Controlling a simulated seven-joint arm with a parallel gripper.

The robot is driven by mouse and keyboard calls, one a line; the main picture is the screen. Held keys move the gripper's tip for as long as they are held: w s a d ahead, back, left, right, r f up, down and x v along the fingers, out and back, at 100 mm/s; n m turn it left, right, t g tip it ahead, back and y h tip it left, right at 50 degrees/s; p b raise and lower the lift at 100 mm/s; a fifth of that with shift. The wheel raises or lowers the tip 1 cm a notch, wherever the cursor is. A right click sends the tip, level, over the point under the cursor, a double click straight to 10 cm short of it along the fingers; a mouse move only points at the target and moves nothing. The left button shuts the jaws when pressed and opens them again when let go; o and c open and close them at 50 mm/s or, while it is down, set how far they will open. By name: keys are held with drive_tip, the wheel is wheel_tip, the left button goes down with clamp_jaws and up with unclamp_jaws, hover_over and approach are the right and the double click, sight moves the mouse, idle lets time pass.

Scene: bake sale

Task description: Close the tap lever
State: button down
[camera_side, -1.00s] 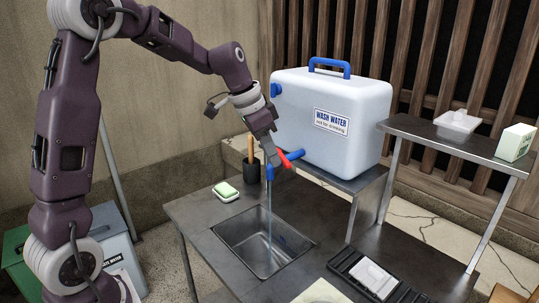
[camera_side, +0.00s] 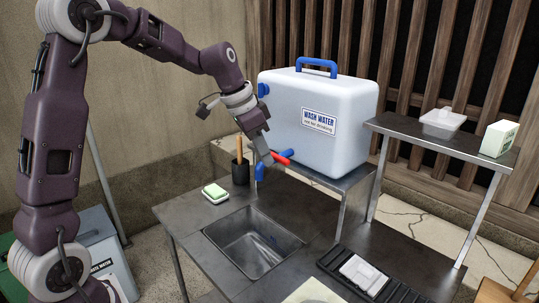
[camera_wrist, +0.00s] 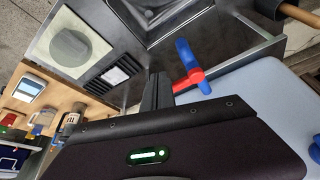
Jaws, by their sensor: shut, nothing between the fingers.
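The white water container (camera_side: 318,130), labelled "WASH WATER", has a blue tap (camera_side: 281,164) low on its front, above the sink. The tap's red lever (camera_side: 281,158) lies beside my gripper (camera_side: 266,158). In the wrist view the blue tap (camera_wrist: 186,54) and red lever (camera_wrist: 188,80) sit just right of my shut, empty fingers (camera_wrist: 158,80). The fingers are close to the lever; whether they touch it I cannot tell. No water shows below the spout. My gripper hides part of the tap in the side view.
The steel sink basin (camera_side: 252,242) is below the tap. A soap dish (camera_side: 215,194) and a dark cup (camera_side: 240,172) with a wooden handle stand behind it. A black tray (camera_side: 368,275) lies at the front right. A raised shelf (camera_side: 440,139) stands right.

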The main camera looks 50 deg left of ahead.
drive_tip(key=s+r, duration=0.8)
drive_tip(key=r, duration=0.1)
drive_tip(key=s+d+f+n, duration=0.2)
drive_tip(key=s+d+f, duration=0.1)
drive_tip(key=s, duration=0.7)
drive_tip(key=s+d+f+n+t+y, duration=0.1)
drive_tip(key=s+d, duration=0.4)
drive_tip(key=s, duration=0.6)
wheel_tip(320, 180, down, 2)
drive_tip(key=shift+s+n+t+y, duration=0.3)
drive_tip(key=shift+n, duration=0.4)
